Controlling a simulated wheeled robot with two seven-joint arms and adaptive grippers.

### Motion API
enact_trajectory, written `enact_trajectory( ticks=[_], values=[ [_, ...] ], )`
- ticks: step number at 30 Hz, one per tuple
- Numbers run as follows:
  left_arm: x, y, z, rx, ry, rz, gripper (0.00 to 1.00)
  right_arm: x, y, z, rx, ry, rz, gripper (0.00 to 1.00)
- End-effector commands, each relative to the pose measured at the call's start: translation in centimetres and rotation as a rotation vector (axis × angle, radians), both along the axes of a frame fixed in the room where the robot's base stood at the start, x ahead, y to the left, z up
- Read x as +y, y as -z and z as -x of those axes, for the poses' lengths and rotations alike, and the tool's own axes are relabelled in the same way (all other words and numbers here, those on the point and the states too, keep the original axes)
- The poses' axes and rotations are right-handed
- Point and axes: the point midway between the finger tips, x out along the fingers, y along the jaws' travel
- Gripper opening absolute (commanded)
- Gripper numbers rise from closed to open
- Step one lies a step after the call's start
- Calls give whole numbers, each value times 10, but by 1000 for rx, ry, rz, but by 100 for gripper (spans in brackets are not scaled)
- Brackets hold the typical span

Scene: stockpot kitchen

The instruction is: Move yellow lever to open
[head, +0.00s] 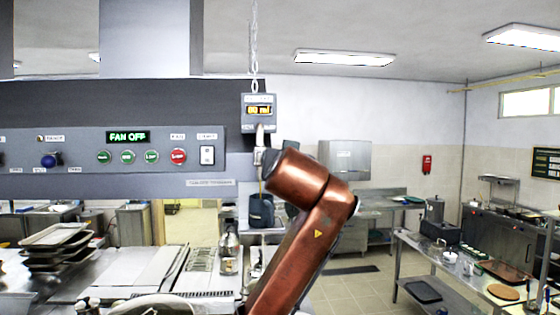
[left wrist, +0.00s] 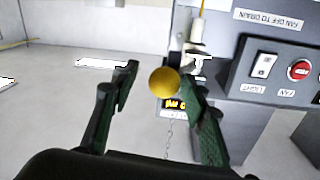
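The yellow lever shows in the left wrist view as a round yellow knob (left wrist: 165,82) in front of a grey metal valve piece (left wrist: 176,48). My left gripper (left wrist: 160,92) is open, with its green fingers on either side of the knob. The knob looks nearer the right-hand finger; I cannot tell whether they touch. In the head view my copper arm reaches up to the hanging grey box (head: 258,113) with a lit yellow display. There the knob and the left fingers are hidden or too small to make out. My right gripper is not in view.
The grey hood panel (head: 110,168) carries a "FAN OFF" display (head: 128,137), buttons and a white switch (head: 207,155) close to the box. A chain (head: 254,45) rises above the box. Stacked trays (head: 55,236) stand on the counter below. The floor at right is partly open.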

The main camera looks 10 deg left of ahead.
Motion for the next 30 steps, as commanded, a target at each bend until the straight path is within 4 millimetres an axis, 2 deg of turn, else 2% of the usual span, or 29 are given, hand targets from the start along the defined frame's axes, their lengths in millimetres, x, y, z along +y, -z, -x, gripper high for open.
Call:
enact_trajectory(
  ticks=[13, 17, 20, 30],
  values=[
    [3, 3, -1, 6, -5, 2, 43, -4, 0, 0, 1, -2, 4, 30],
    [1, 2, 4, 4, -5, 2, 43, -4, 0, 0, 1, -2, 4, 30],
    [-3, 2, 16, 3, -4, 2, 43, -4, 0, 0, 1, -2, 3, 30],
    [-21, 3, 83, 5, -1, 2, 43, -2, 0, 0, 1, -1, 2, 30]
  ],
)
